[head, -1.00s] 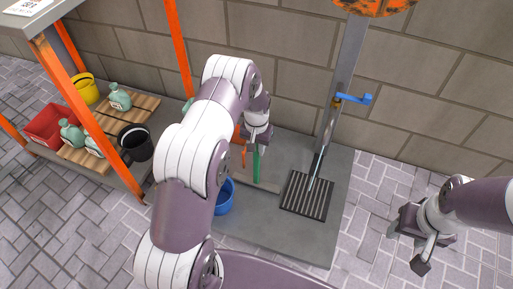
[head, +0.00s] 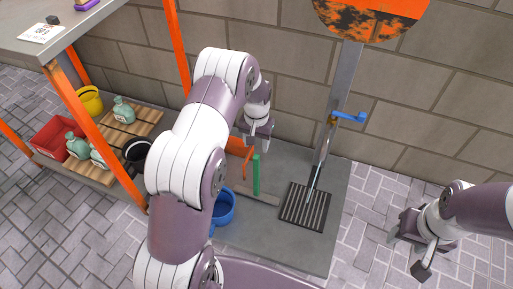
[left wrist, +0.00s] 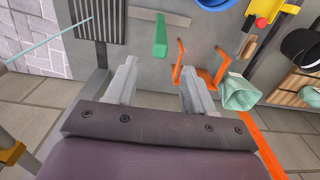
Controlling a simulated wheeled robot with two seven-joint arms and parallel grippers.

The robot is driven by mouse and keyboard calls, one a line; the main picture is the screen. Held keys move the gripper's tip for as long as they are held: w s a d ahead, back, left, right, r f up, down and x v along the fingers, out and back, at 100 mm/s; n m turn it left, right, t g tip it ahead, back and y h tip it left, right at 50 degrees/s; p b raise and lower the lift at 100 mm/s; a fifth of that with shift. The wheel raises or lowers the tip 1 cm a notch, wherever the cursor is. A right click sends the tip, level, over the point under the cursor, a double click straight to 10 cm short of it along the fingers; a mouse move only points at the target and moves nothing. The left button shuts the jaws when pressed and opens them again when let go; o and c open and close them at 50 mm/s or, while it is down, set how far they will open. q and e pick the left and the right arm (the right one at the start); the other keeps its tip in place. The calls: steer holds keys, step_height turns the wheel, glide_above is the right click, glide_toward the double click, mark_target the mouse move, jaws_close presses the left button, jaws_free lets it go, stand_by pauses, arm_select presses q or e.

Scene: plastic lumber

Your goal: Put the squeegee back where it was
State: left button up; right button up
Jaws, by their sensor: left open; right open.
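The squeegee (head: 256,176) stands upright on the grey slab, with a green handle and a long grey foot bar. Its green handle also shows in the left wrist view (left wrist: 160,36), ahead of the fingers. An orange bracket (head: 238,148) is just behind and left of it; in the left wrist view the bracket (left wrist: 203,68) looks apart from the handle. My left gripper (head: 258,132) is above the handle, open and empty; its spread fingers show in the left wrist view (left wrist: 160,88). My right gripper (head: 420,252) is open and empty at the right, away from the squeegee.
A blue bucket (head: 223,207) stands left of the squeegee. A drain grate (head: 305,207) and a post with a blue lever (head: 348,117) are to the right. A shelf at left holds bottles, a red crate (head: 53,137) and a black bucket (head: 136,152). A block wall stands behind.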

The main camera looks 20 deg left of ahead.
arm_select(q)
steer(key=s+d+r, duration=0.4)
steer(key=s+r, duration=0.4)
steer(key=r, duration=0.3)
steer(key=s+d+r, duration=0.1)
steer(key=s+r, duration=0.1)
steer(key=s, duration=0.4)
steer(key=s+d+r+t, duration=0.1)
steer(key=s+r, duration=0.1)
steer(key=s, duration=0.5)
steer(key=shift+s+d+m, duration=0.25)
steer(key=shift+s+m, duration=0.05)
steer(key=shift+m, duration=0.1)
